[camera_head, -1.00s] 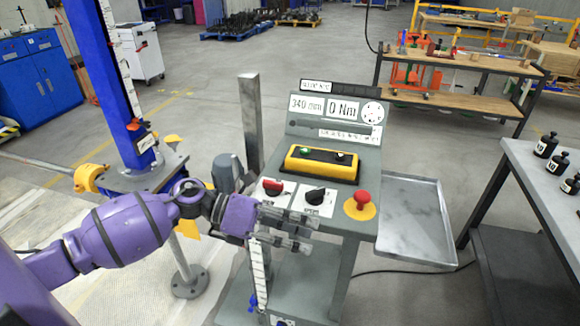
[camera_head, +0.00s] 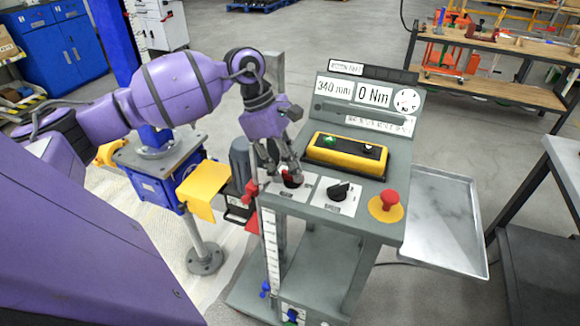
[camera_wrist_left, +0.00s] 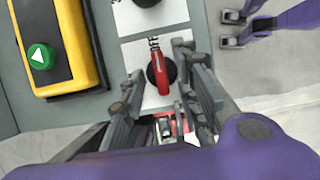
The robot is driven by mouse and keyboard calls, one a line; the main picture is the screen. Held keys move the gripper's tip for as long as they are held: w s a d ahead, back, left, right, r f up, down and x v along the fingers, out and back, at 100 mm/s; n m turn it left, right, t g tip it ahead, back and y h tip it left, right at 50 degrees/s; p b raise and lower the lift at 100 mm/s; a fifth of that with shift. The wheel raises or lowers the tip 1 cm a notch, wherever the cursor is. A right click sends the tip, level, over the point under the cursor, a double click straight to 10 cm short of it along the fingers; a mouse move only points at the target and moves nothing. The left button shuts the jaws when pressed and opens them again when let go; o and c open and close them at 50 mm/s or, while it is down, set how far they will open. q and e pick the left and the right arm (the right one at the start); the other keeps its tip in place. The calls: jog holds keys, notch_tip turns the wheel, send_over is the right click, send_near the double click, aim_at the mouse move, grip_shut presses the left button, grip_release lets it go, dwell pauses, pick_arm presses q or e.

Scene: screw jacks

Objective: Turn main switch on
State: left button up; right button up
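The main switch appears to be the red-handled rotary knob (camera_head: 292,180) on a white plate at the console's left; its label is not readable. In the left wrist view its red handle (camera_wrist_left: 161,73) runs up and down the picture on a round black base. My left gripper (camera_head: 283,172) points down over this knob and partly hides it. In the left wrist view the fingers of my left gripper (camera_wrist_left: 158,68) are apart, one on each side of the handle; contact cannot be told. My right gripper (camera_wrist_left: 232,30) shows small at the upper right, empty with fingers apart.
Beside the knob are a black rotary knob (camera_head: 339,191) and a red mushroom button (camera_head: 389,199). Behind them is a yellow button box (camera_head: 346,155) with a green button (camera_wrist_left: 40,56). A metal tray (camera_head: 446,225) juts out right. A blue screw jack stands left.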

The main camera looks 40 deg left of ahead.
pick_arm(q)
jog(key=shift+d+f, duration=0.2)
jog(key=shift+f, duration=0.25)
jog(key=shift+c, duration=0.3)
grip_shut()
